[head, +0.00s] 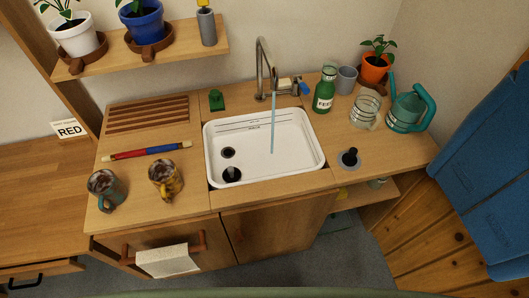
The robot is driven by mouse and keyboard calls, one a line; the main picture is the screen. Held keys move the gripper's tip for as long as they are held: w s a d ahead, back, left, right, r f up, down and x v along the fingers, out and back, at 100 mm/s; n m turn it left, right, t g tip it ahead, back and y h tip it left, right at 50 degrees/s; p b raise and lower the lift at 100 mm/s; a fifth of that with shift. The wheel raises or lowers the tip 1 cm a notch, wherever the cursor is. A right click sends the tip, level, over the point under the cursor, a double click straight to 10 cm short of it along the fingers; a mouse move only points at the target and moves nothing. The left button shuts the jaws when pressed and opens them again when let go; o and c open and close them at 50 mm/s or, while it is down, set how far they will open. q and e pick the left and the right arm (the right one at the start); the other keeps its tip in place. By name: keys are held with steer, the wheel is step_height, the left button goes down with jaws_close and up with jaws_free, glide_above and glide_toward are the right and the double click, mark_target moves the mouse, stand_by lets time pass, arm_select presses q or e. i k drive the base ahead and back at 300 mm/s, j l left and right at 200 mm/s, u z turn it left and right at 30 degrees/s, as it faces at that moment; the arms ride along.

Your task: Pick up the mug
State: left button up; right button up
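Two mugs stand upright on the left part of the wooden counter. One is a grey-blue mug (103,187) near the front left corner, with its handle toward the front. The other is a yellow-brown mug (166,181) to its right, with its handle also toward the front. Both have something brownish inside that I cannot make out. The task does not say which mug is meant. Neither of my grippers shows in the head view.
A white sink (310,165) with running water is right of the mugs. A red-and-blue rod (147,152) lies behind them, before a slatted rack (148,115). A green bottle (323,95), glass jar (364,112) and teal watering can (405,112) stand right. A towel (168,262) hangs in front.

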mark_target(104, 184)
steer(key=u, duration=1.5)
steer(key=k+l+z, duration=0.1)
steer(key=k+l, duration=0.1)
steer(key=l, duration=0.1)
